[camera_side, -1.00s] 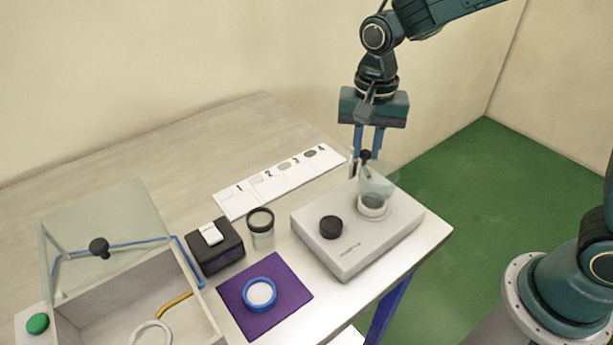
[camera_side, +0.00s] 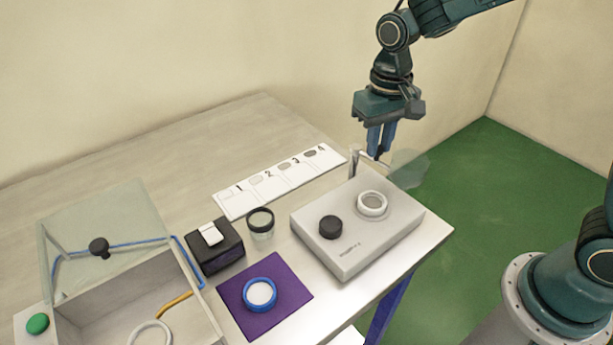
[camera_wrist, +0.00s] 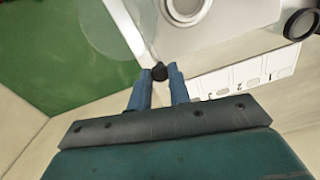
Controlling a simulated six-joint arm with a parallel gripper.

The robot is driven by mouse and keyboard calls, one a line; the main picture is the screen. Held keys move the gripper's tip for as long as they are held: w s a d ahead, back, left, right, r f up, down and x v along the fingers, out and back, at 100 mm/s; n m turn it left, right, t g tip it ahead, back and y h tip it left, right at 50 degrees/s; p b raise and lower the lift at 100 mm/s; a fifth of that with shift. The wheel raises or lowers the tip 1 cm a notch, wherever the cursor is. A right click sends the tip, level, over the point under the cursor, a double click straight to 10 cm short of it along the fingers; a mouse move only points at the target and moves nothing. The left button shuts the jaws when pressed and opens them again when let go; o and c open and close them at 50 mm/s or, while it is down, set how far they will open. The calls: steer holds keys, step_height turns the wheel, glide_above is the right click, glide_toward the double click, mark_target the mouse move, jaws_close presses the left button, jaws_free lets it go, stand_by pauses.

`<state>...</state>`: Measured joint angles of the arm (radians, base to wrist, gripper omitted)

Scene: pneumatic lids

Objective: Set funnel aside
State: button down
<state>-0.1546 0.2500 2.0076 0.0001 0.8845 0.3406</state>
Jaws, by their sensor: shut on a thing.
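The clear, see-through funnel (camera_side: 409,169) hangs in the air behind and right of the grey device, above the floor side of the table edge. My gripper (camera_side: 377,154) is shut on its dark knob, which shows between the blue fingertips in the wrist view (camera_wrist: 160,72). The funnel's pale disc shape (camera_wrist: 118,28) shows faintly beyond the fingers there. The white ring seat (camera_side: 372,204) on the grey device (camera_side: 345,262) is uncovered.
A black knob (camera_side: 331,227) stands on the device. A numbered white strip (camera_side: 279,181), dark-rimmed jar (camera_side: 261,223), black box (camera_side: 215,246), purple mat (camera_side: 297,298) with a blue ring (camera_side: 260,294), and open lidded bin (camera_side: 120,283) are to the left. The back-left table is clear.

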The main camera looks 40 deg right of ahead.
steer(key=n, duration=0.1)
steer(key=d+n, duration=0.1)
steer(key=n, duration=0.1)
steer(key=shift+w+d+n, duration=0.25)
steer(key=shift+n, duration=0.15)
steer(key=shift+w+d+n, duration=0.25)
steer(key=shift+d+n, duration=0.1)
steer(key=shift+n, duration=0.55)
steer(key=shift+w+d+n, duration=0.2)
steer(key=shift+d+n, duration=0.1)
steer(key=shift+n, duration=0.6)
steer(key=c, duration=1.3)
jaws_free()
step_height(320, 180, up, 14)
steer(key=shift+s, duration=0.1)
